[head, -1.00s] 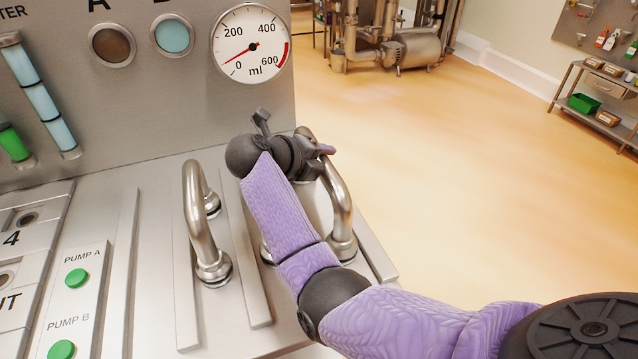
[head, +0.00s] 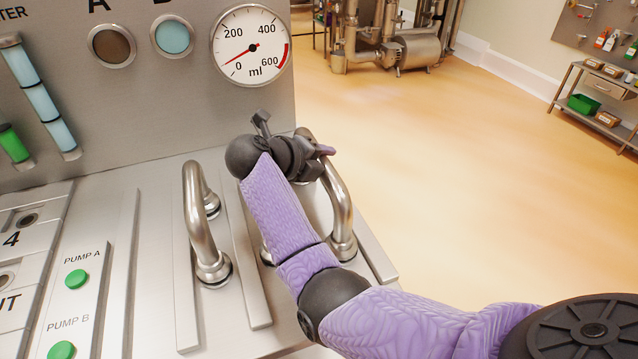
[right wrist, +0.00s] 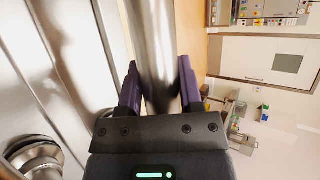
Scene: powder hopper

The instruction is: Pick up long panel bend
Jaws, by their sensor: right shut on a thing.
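Two polished steel pipe bends stand on the sloping steel panel in the head view. The right-hand bend (head: 341,206) looks the longer one, and its lower end meets a round fitting on the panel. My right gripper (head: 322,155) is shut on the upper part of this bend. In the right wrist view the shiny tube (right wrist: 152,40) runs between the two purple fingers (right wrist: 160,88). The gripper hides part of the bend in the head view. The left-hand bend (head: 199,225) stands apart from the gripper, on two fittings. My left gripper is not in view.
A dial gauge (head: 251,46) and round windows are on the upright panel behind. Green pump buttons (head: 76,279) are at the lower left. Raised strips (head: 243,265) run along the panel. Open floor (head: 470,200) lies to the right.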

